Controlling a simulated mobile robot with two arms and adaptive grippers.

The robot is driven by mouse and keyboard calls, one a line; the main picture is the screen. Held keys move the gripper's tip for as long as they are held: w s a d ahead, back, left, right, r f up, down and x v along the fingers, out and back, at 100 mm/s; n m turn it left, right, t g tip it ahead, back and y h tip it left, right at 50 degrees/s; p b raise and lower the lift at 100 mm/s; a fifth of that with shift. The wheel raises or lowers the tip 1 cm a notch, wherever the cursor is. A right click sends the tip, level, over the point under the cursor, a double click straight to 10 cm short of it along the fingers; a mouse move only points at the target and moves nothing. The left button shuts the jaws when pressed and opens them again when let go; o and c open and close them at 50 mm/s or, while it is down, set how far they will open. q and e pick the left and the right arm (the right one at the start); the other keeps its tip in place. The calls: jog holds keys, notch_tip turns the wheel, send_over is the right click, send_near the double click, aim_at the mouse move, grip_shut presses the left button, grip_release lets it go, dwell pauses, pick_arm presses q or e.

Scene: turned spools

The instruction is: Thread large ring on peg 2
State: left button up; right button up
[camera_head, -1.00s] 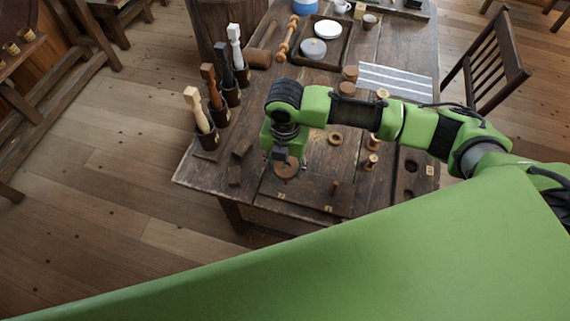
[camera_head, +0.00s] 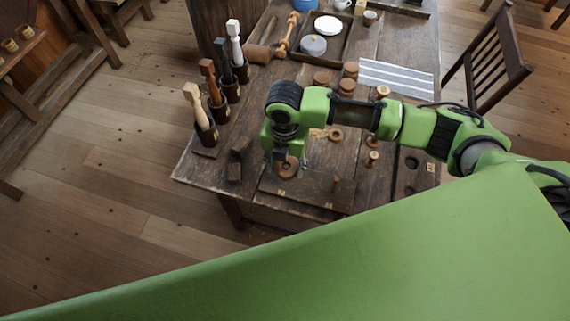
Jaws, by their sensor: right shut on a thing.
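The large ring (camera_head: 288,170) is a brown wooden disc with a hole, at the front left of the table. My right gripper (camera_head: 284,159) is pointed down and shut on it, covering part of its far side. The ring is over the dark peg board (camera_head: 302,196); I cannot tell its height above the board. A short wooden peg (camera_head: 336,184) stands upright on the board, to the right of the ring. Small number tags are on the board but are too small to read. Any peg under the ring is hidden. My left gripper is not in view.
A smaller ring (camera_head: 336,134) and a spool (camera_head: 372,158) are beyond the board. Upright tools in dark holders (camera_head: 207,137) line the left edge. Dark blocks (camera_head: 234,171) lie left of the gripper. A striped cloth (camera_head: 397,77) lies at the back right.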

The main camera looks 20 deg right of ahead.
jog(key=shift+f, duration=0.65)
dwell(0.3)
jog(key=o, duration=1.2)
jog(key=shift+c, duration=0.2)
jog(key=o, duration=0.5)
jog(key=shift+o, duration=0.2)
jog(key=shift+r, duration=0.15)
notch_tip(320, 180, up, 10)
jog(key=p, duration=1)
